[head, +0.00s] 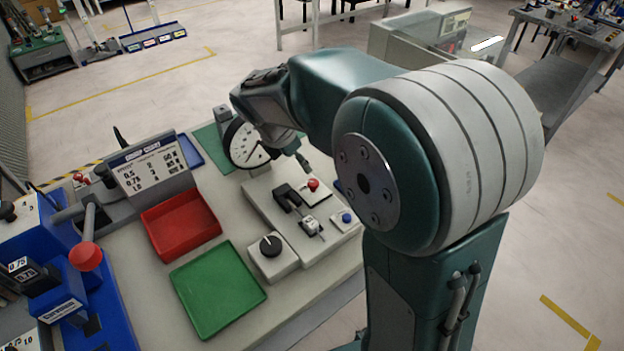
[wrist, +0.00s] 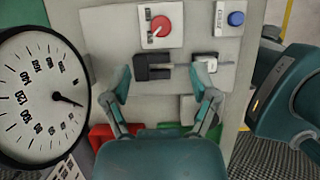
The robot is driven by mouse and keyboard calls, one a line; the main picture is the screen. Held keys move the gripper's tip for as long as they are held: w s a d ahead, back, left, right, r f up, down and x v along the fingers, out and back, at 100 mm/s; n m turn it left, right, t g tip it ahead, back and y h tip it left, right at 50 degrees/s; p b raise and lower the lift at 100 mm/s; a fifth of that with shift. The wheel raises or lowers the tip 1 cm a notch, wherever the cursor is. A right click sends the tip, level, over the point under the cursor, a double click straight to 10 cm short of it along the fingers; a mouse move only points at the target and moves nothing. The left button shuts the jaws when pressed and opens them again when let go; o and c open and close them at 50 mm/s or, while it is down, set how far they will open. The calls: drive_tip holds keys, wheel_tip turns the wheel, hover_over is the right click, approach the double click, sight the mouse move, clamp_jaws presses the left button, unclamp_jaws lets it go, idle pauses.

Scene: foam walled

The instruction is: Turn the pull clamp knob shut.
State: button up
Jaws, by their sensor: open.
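A clamp with a black bracket (head: 285,197) and a metal rod ending in a pale block (head: 311,226) lies on a raised grey plate. In the wrist view the bracket (wrist: 152,67) is left and the block (wrist: 205,66) is right. A red knob (head: 313,184) sits on a white plate beside it, seen also in the wrist view (wrist: 160,26). I cannot tell which part is named the clamp knob. My gripper (wrist: 161,77) is open and empty, its fingertips apart over the clamp area. In the head view its finger (head: 303,162) shows behind the clamp.
A dial gauge (head: 245,144) stands close left of my gripper. A black knob (head: 271,245) on a grey box and a blue button (head: 347,218) flank the clamp. A red tray (head: 180,225) and green tray (head: 218,290) lie left of the plate.

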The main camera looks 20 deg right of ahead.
sight(313, 182)
drive_tip(key=x, duration=1)
drive_tip(key=shift+d+f, duration=0.2)
drive_tip(key=shift+f, duration=0.15)
clamp_jaws()
